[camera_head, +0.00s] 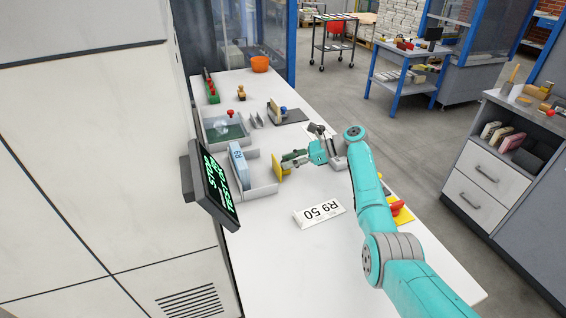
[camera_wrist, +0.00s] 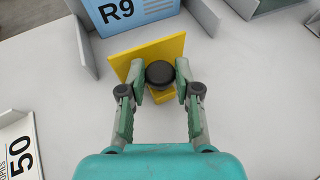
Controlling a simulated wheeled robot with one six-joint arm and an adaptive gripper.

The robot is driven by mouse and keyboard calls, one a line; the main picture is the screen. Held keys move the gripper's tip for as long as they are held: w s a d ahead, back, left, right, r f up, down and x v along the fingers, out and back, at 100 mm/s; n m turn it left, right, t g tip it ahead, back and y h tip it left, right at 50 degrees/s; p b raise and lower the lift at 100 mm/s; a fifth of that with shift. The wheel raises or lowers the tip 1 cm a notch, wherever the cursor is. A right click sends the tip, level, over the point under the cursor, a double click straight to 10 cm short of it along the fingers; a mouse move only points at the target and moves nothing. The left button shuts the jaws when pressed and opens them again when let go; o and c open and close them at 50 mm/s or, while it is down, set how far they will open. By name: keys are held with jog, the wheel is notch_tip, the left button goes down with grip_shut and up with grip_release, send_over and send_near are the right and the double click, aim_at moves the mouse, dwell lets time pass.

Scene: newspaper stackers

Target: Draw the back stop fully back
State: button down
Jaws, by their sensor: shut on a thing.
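The back stop is a yellow upright plate (camera_wrist: 172,46) with a round black knob (camera_wrist: 159,73) on its near side. It also shows in the head view (camera_head: 277,167), at the open right end of a grey tray (camera_head: 264,190). My gripper (camera_wrist: 159,82) is shut on the black knob, one finger on each side; it also shows in the head view (camera_head: 288,160). A blue labelled block marked R9 (camera_wrist: 130,12) stands in the tray beyond the plate, with a gap between them. It also shows in the head view (camera_head: 238,164).
A dark screen with green text (camera_head: 215,188) is at the left. The white table is clear near the front.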

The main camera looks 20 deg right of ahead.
jog(key=shift+d, duration=0.2)
jog(key=c, duration=0.9)
grip_release()
jog(key=shift+d, duration=0.1)
jog(key=shift+o, duration=0.2)
jog(key=v, duration=1.1)
jog(key=shift+s+d+r, duration=0.2)
jog(key=shift+d, duration=0.15)
jog(key=shift+d, duration=0.1)
